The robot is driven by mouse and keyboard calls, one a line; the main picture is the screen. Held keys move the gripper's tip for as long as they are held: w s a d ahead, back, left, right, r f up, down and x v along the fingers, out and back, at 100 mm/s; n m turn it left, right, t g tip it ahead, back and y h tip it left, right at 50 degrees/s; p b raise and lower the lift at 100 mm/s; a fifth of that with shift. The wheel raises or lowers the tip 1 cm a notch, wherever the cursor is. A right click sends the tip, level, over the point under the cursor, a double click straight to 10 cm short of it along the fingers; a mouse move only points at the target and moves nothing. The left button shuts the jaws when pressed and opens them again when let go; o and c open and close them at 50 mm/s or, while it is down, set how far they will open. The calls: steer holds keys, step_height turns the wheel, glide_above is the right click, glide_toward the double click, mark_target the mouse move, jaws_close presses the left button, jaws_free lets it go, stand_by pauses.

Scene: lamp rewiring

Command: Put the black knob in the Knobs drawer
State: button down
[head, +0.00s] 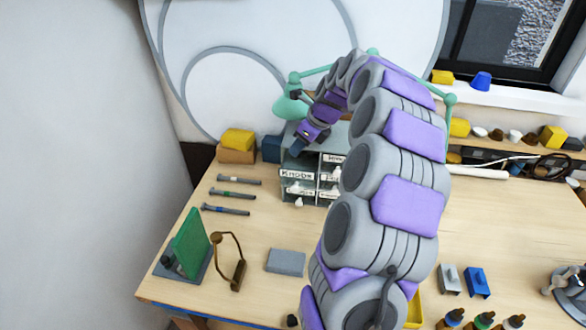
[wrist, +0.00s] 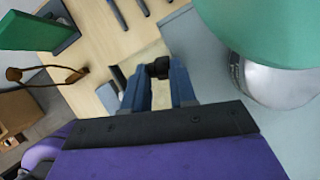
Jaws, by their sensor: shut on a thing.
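My gripper (head: 298,147) is at the small grey drawer cabinet (head: 335,160), over its top left part. In the wrist view its two blue fingers (wrist: 158,80) are shut on the black knob (wrist: 158,68), which shows at their tips. The knob cannot be made out in the head view. The Knobs drawer (head: 297,175) is the upper left one, with its label facing front. In the wrist view a pale patch with a grey border lies below the knob; I cannot tell for sure whether it is the drawer's inside.
A green lamp (head: 290,103) stands close by; its shade (wrist: 270,30) and silver bulb (wrist: 275,85) are right of the fingers in the wrist view. Several screwdriver-like tools (head: 230,194) lie left of the cabinet. A grey block (head: 286,261) and green panel (head: 190,243) are nearer.

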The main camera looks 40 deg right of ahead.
steer(key=f, duration=0.1)
steer(key=s+f, duration=0.1)
steer(key=f, duration=0.1)
steer(key=shift+s+a+b, duration=0.15)
steer(key=shift+a+b, duration=0.05)
steer(key=shift+b, duration=0.1)
steer(key=shift+w+a+f, duration=0.6)
steer(key=shift+w+f, duration=0.15)
steer(key=shift+f, duration=0.2)
steer(key=shift+s+f+b, duration=0.15)
steer(key=shift+f+b, duration=0.25)
steer(key=shift+f, duration=0.55)
steer(key=shift+d+f, duration=0.2)
steer(key=shift+f, duration=0.05)
steer(key=shift+d, duration=0.15)
steer(key=c, duration=1.2)
jaws_free()
steer(key=shift+r, duration=0.1)
